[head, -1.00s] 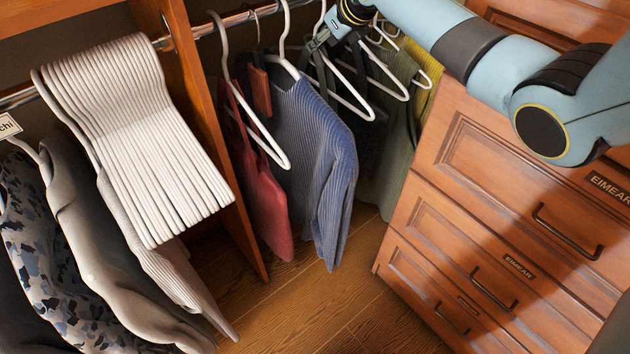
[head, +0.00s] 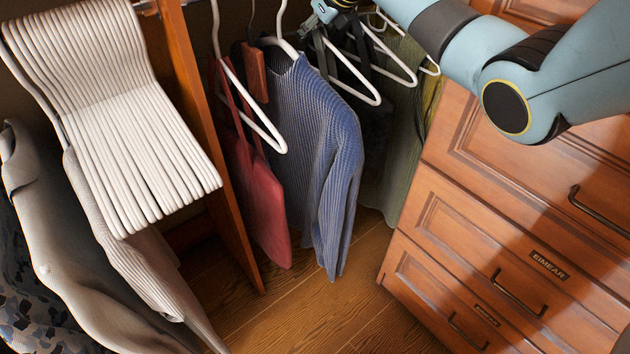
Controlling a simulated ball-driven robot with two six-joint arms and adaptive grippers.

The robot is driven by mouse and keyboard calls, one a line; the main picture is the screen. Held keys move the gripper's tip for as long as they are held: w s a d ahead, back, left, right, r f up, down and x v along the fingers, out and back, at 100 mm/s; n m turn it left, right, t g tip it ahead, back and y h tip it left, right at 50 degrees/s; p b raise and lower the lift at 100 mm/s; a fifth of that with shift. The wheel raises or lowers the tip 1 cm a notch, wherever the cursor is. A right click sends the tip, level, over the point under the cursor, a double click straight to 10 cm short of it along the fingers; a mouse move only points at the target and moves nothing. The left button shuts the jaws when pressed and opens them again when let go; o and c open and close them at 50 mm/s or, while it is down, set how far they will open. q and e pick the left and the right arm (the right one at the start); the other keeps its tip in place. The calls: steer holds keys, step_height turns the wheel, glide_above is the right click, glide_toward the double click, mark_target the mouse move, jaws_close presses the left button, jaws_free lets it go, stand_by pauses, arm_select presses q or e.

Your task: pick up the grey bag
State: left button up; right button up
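A dark grey bag-like item (head: 384,122) hangs in shadow from the rail, behind and to the right of the blue sweater (head: 318,150). Most of it is hidden, and I cannot tell its outline for sure. Dark straps show above it among the white hangers. My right gripper (head: 318,18) is at the top edge of the head view, close to the straps and the hanger hooks. Its fingers are small and partly cut off, so I cannot tell whether they are open or shut on a strap. My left gripper is not in view.
A red bag (head: 262,195) hangs left of the sweater. A wooden divider (head: 205,130) separates it from several white hangers (head: 110,110) and clothes. A wooden drawer unit (head: 470,215) stands at the right, under my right arm. The wooden floor (head: 320,315) is clear.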

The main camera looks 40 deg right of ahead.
jaws_close()
stand_by(0.5)
